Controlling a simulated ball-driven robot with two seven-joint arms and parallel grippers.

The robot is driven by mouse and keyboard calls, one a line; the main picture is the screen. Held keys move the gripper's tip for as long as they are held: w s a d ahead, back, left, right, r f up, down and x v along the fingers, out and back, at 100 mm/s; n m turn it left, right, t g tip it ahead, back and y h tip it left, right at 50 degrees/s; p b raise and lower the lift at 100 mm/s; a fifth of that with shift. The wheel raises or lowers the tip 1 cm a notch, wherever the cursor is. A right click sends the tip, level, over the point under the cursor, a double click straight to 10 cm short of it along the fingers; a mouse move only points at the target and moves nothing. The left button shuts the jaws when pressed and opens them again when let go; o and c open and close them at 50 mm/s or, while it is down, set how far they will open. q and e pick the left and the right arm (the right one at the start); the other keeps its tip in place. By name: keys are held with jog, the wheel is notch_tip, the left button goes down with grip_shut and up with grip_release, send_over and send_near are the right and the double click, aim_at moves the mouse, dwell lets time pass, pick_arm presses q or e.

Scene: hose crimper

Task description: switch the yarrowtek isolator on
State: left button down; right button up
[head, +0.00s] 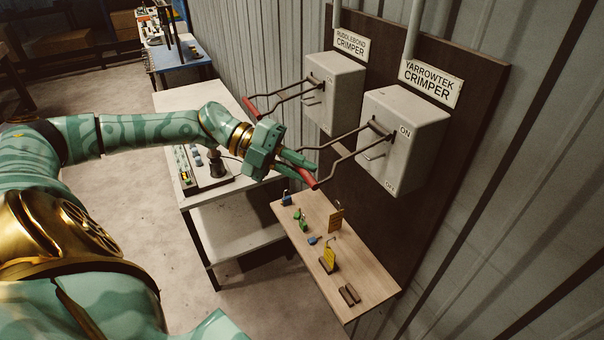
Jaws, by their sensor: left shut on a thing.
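The Yarrowtek isolator (400,140) is a grey box on the dark board, under a sign reading YARROWTEK CRIMPER (432,83). ON is marked near its top and a second mark, hard to read, near its bottom. Its bent metal lever sticks out to the left and ends in a red handle (307,178). My left gripper (303,168) is shut on that red handle, which stands out from the box at about the height of its lower half. My right gripper is not in view.
The Ruddlebond isolator (335,92), with its own red-handled lever, is just left of it. Below is a wooden shelf (350,305) with padlocks and yellow tags. A white table (180,104) stands behind my left arm.

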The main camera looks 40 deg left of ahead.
pick_arm(q)
jog(key=shift+r, duration=0.2)
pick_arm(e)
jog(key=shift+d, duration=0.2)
pick_arm(q)
jog(key=c, duration=1.5)
grip_release()
jog(key=shift+w, duration=0.1)
jog(key=shift+o, duration=0.5)
jog(key=shift+w+d+f, duration=0.1)
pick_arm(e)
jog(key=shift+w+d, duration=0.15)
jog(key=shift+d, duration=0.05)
pick_arm(q)
jog(key=shift+s+a, duration=0.2)
jog(key=shift+a, duration=0.25)
jog(key=b+v, duration=0.5)
jog(key=v, duration=1)
jog(key=shift+a, duration=0.15)
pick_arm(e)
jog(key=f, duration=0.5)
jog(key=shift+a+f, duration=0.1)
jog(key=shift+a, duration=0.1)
pick_arm(q)
jog(key=shift+s, duration=0.1)
